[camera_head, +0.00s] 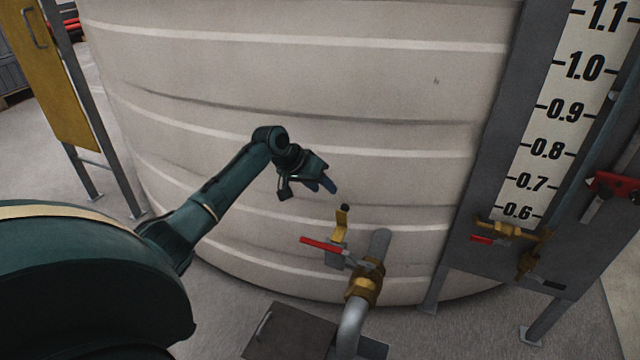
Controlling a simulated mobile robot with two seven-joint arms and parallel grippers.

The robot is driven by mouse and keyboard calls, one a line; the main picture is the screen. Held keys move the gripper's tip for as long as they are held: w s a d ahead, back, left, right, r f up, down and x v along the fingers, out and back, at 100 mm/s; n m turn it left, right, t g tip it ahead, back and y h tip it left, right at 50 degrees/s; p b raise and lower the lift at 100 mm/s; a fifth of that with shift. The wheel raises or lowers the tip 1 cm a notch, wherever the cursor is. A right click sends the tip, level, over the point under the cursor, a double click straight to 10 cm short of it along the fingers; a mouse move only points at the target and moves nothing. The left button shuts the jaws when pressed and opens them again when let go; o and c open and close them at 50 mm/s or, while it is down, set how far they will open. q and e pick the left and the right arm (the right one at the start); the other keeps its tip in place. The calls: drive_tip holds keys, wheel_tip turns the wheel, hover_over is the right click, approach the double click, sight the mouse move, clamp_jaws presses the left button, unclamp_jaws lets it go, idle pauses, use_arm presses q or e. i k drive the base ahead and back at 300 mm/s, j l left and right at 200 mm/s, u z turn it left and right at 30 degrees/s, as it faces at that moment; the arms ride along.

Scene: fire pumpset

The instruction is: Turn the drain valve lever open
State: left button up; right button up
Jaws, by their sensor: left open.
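The drain valve (366,281) is a brass body on a grey pipe, low on the front of the tank. A red lever (322,246) points left from it, with a grey metal part at its right end. A yellow bracket (341,224) with a dark tip stands just above the lever. My left gripper (327,187) is open and empty, up and to the left of the valve, in front of the tank wall. It is apart from the lever. My right gripper is not in view.
The large ribbed beige tank (300,60) fills the middle. A level gauge board (545,150) with small brass valves (505,230) stands at right. A yellow panel (52,75) on a frame is at left. A dark box (290,332) sits below the valve.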

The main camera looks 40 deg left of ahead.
sight(321, 245)
drive_tip(key=k+j, duration=0.65)
drive_tip(key=k, duration=0.25)
